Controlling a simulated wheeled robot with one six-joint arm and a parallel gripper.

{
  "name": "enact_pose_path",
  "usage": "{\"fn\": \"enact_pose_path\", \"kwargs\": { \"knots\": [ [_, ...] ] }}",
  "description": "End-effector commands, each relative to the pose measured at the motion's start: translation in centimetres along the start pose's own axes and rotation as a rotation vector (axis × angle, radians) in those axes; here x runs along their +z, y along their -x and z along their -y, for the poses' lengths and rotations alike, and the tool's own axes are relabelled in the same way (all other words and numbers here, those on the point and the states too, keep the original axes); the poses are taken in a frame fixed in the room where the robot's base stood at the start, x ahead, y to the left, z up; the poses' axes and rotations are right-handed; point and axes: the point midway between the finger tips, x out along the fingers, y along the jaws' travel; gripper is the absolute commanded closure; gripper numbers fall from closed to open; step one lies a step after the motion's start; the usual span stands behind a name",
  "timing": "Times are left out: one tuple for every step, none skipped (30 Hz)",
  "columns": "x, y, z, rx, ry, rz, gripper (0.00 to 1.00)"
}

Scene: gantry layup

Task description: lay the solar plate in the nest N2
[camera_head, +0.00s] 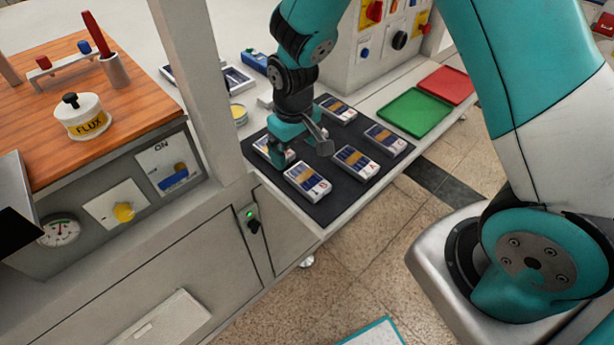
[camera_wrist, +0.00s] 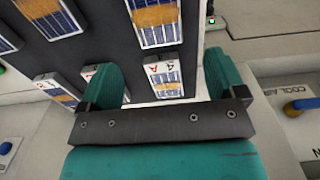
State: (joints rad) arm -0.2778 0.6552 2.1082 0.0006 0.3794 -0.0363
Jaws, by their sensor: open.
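Several blue-celled solar plates with gold bands and white label ends, one of them at the front (camera_head: 306,181), lie on a black mat (camera_head: 325,210) on the bench. Others lie at the mat's middle right (camera_head: 354,162), right (camera_head: 384,140) and back (camera_head: 337,109). My gripper (camera_head: 283,154) is over the left part of the mat, partly hiding the leftmost plate. In the wrist view my gripper (camera_wrist: 160,68) is open and empty, its teal fingers apart. A plate marked with "4" and "A" (camera_wrist: 163,75) shows between them. I cannot tell which place is nest N2.
A green tray (camera_head: 415,112) and a red tray (camera_head: 446,84) lie right of the mat. A grey post (camera_head: 190,80) stands to its left. A control box (camera_head: 385,35) stands behind. A wooden-topped bench (camera_head: 50,150) with a flux pot (camera_head: 82,117) is at left.

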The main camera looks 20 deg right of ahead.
Motion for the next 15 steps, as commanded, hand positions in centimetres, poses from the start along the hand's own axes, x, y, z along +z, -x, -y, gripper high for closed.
{"fn": "enact_pose_path", "kwargs": {
  "knots": [
    [0.0,-0.5,0.0,0.0,0.0,0.002,0.11],
    [0.0,-0.8,0.0,0.0,0.0,0.002,0.11],
    [0.0,-1.1,0.0,0.0,0.0,0.001,0.11],
    [0.0,-1.2,0.0,0.0,0.0,0.0,0.11],
    [0.0,-1.3,0.0,0.0,0.0,-0.001,0.11],
    [0.0,-1.5,0.0,0.0,0.0,0.0,0.11],
    [0.0,-1.7,0.0,0.0,0.0,0.001,0.11],
    [0.0,-1.9,0.0,-0.001,0.0,0.002,0.11],
    [0.0,-2.3,0.0,-0.001,0.0,0.003,0.11],
    [0.1,-2.7,0.0,-0.001,0.0,0.005,0.11],
    [0.0,-3.1,0.0,-0.001,0.0,0.004,0.11],
    [0.0,-3.6,0.0,-0.001,0.0,0.004,0.11],
    [0.0,-4.1,0.0,-0.001,0.0,0.004,0.11],
    [0.0,-4.5,0.0,-0.001,0.0,0.003,0.11],
    [0.0,-5.1,0.0,-0.001,0.0,0.003,0.11]
  ]
}}
